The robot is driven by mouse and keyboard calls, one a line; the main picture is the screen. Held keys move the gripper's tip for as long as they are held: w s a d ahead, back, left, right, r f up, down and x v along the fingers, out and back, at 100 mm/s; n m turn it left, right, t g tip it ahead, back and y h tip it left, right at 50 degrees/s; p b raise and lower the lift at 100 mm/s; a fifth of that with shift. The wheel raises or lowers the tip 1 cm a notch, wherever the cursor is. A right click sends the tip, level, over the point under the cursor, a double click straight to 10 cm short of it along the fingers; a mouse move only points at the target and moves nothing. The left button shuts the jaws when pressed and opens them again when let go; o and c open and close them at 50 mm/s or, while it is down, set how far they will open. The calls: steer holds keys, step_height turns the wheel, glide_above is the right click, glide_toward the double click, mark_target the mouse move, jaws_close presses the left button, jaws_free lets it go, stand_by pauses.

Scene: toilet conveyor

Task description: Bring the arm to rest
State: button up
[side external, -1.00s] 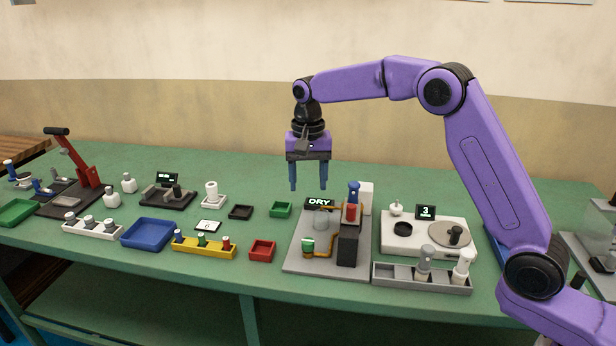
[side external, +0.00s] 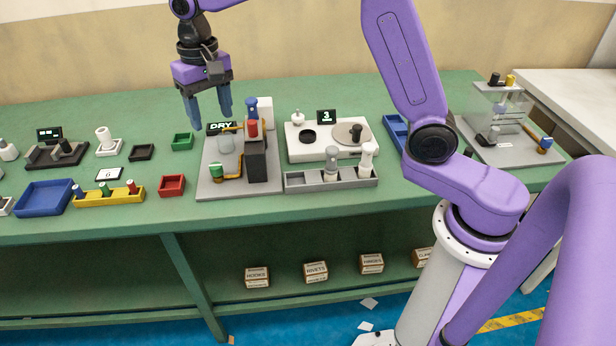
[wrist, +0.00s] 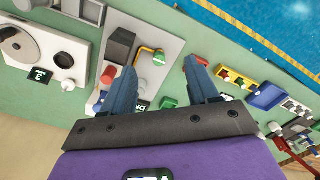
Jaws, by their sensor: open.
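My gripper (side external: 209,108) is open and empty. It hangs in the air above the back left part of the grey station with the DRY display (side external: 221,127). Its two blue fingers point down and are apart. In the wrist view my gripper (wrist: 165,85) shows both fingers spread with nothing between them, over the bench top. My purple arm reaches from the base at the right up over the bench, partly out of the side view at the top.
The green bench (side external: 120,220) holds a white station with a round plate (side external: 349,133), a grey rack (side external: 300,181), a yellow rack (side external: 95,198), a blue tray (side external: 43,198), a red tray (side external: 172,186) and a green tray (side external: 182,142). Several small cartons (side external: 316,271) sit on the lower shelf.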

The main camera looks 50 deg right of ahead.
steer(key=s+d+f+n, duration=0.1)
steer(key=s+d+n, duration=0.2)
steer(key=s, duration=0.8)
steer(key=s+d+f+n, duration=0.1)
steer(key=s+d+n, duration=0.3)
steer(key=s, duration=0.7)
steer(key=s+d+f+n, duration=0.1)
steer(key=s+d+n, duration=0.2)
steer(key=s+n, duration=0.4)
steer(key=s, duration=0.5)
steer(key=shift+d+f+n, duration=0.3)
steer(key=shift+f, duration=0.1)
